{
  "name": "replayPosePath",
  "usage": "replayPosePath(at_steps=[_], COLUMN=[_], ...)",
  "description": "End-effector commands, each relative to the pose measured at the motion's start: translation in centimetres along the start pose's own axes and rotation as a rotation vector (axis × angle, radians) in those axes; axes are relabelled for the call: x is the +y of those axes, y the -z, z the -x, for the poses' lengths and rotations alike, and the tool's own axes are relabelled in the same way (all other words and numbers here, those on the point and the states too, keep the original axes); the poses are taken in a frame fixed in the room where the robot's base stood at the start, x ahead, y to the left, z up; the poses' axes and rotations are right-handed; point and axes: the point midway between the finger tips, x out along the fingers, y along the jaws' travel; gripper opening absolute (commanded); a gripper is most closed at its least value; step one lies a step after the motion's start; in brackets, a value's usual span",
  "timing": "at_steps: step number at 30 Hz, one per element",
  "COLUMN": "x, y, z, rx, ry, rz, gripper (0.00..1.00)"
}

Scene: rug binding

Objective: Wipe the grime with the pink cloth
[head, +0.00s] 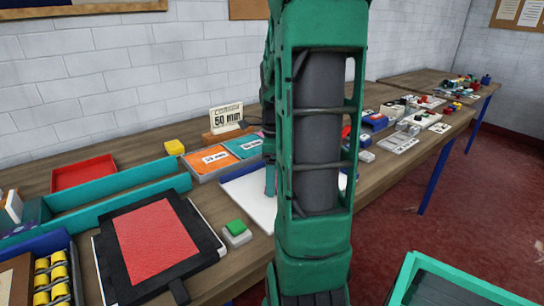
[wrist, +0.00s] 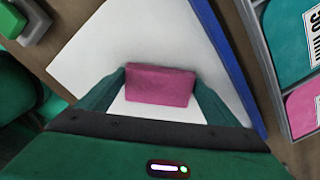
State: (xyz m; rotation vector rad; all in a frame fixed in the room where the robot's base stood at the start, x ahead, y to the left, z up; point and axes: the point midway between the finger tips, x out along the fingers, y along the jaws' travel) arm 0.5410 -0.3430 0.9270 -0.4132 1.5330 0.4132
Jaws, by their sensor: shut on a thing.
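The pink cloth (wrist: 160,85) is a small folded block in the middle of the wrist view. My gripper (wrist: 161,84) is shut on it, with one green finger at each side. The cloth is over a white board (wrist: 95,45) with a blue edge; I cannot tell whether it touches the board. In the head view the white board (head: 250,200) is partly hidden behind my arm. My gripper is mostly hidden there, and the cloth cannot be made out. No grime shows clearly on the visible part of the board.
A green button on a grey base (head: 236,230) stands left of the board, near a black frame with a red panel (head: 155,245). A yellow block (head: 174,147) is close by.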

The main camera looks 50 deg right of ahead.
Motion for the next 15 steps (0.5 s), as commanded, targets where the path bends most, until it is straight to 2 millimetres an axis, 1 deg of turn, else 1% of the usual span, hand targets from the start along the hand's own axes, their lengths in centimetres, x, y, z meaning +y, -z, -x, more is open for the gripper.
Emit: replayPosePath(at_steps=[3, 6, 8, 15], x=[0.1, 0.3, 0.4, 0.3], y=[0.1, -0.2, -0.3, -0.3], z=[0.3, 2.7, 3.1, 5.2], rx=[0.0, -0.001, 0.0, 0.0], ry=[0.0, 0.003, 0.001, 0.002], rz=[0.0, 0.004, 0.006, 0.007], gripper=[0.61, 0.61, 0.61, 0.61])
